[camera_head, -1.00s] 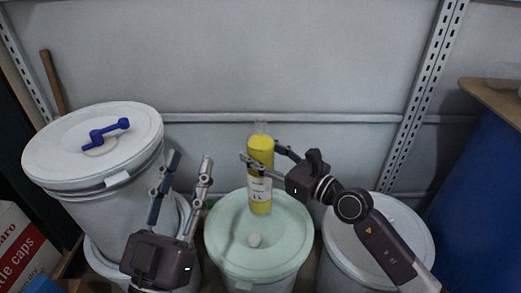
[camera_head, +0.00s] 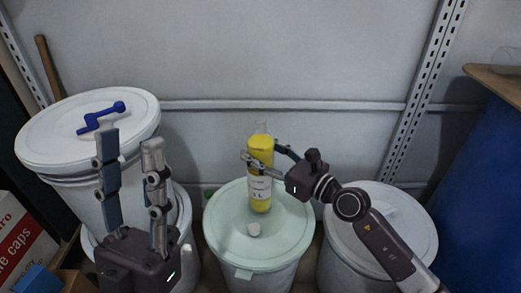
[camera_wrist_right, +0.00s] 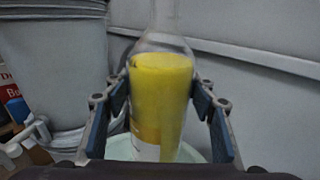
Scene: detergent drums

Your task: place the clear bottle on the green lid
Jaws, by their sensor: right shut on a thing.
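The clear bottle (camera_head: 260,170), filled with yellow liquid and bearing a white label, stands upright at the pale green lid (camera_head: 287,240) of the middle drum. Whether its base touches the lid cannot be told. My right gripper (camera_head: 262,156) is shut on the bottle from the right. In the right wrist view the bottle (camera_wrist_right: 160,95) sits between both finger pads (camera_wrist_right: 160,100); its base is hidden. My left gripper (camera_head: 130,145) is open and empty, fingers up, in front of the left drums.
A white drum lid with a blue crank handle (camera_head: 101,118) stands at the left, on another drum. A white-lidded drum (camera_head: 400,215) is right of the green lid. A blue barrel (camera_head: 480,190) stands far right.

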